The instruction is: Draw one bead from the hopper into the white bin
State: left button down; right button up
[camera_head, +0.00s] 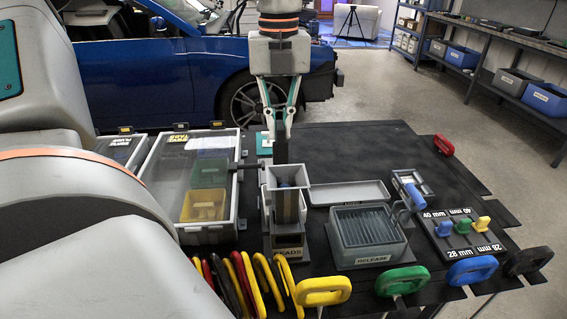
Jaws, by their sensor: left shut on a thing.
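The grey hopper (287,215), labelled BEADS, stands near the middle of the black table, with something blue inside its open top. My left gripper (281,134) points straight down above and just behind the hopper. Its fingers are closed on a dark upright bar (281,151), whose lower end reaches behind the hopper's rim; whether it joins the hopper I cannot tell. I cannot clearly make out a white bin; a shallow pale tray (376,188) lies right of the hopper. No loose bead shows. My right gripper is not in view.
A clear-lidded case (160,170) with yellow and green boxes stands left of the hopper. A grey RELEASE box (368,254) and a block with coloured knobs (462,245) stand to the right. Coloured handles line the front edge. The table's back right is mostly clear.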

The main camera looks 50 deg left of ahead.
pick_arm(q)
jog(key=shift+s+d+b, duration=0.45)
jog(key=shift+s+d, duration=0.6)
jog(key=shift+d, duration=0.25)
jog(key=shift+s+d+b, duration=0.4)
jog(key=shift+s+d, duration=0.6)
jog(key=shift+d, duration=0.25)
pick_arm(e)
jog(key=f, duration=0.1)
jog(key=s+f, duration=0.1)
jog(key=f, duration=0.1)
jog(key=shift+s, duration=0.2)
pick_arm(q)
jog(key=c, duration=2.2)
grip_release()
jog(key=shift+c, duration=0.2)
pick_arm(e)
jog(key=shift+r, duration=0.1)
pick_arm(q)
notch_tip(320, 180, up, 7)
jog(key=p, duration=0.2)
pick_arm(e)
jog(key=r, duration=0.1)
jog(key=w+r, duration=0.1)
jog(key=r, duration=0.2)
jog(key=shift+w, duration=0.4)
